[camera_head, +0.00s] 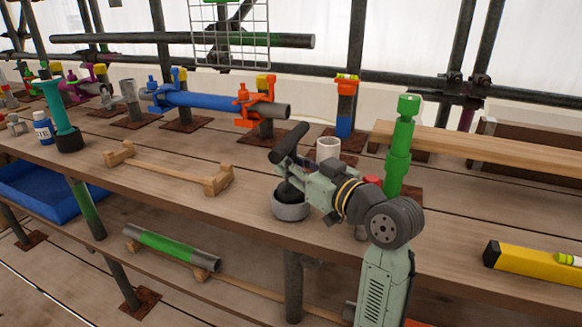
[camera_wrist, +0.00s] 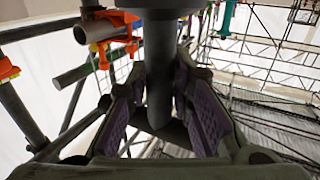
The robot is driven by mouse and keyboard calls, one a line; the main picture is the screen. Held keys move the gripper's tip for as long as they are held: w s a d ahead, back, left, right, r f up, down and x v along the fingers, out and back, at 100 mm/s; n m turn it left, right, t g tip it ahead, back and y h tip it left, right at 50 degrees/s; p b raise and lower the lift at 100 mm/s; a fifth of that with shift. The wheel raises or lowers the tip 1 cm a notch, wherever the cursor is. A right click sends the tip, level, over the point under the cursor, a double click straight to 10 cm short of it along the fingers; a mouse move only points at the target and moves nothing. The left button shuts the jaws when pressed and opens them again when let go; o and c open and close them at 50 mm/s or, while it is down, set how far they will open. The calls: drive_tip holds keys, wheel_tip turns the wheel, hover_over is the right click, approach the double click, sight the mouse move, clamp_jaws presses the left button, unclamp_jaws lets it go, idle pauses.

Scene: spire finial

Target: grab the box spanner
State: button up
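The dark box spanner (camera_head: 289,144) has a crossbar handle on top and stands upright on the bench. Its lower end is in or behind a round grey cup (camera_head: 291,211). My gripper (camera_head: 297,187) reaches it from the right, below the crossbar. In the wrist view the spanner's dark shaft (camera_wrist: 160,85) runs down between the two purple-padded fingers of my gripper (camera_wrist: 162,112). A gap shows on each side of the shaft, so the fingers are open around it. Part of the shaft is hidden by my gripper in the head view.
A white cup (camera_head: 328,149) stands just behind my gripper. A green post (camera_head: 400,150) rises close to my arm on the right.

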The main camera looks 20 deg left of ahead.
clamp_jaws()
drive_tip(key=shift+r, duration=0.1)
idle(0.4)
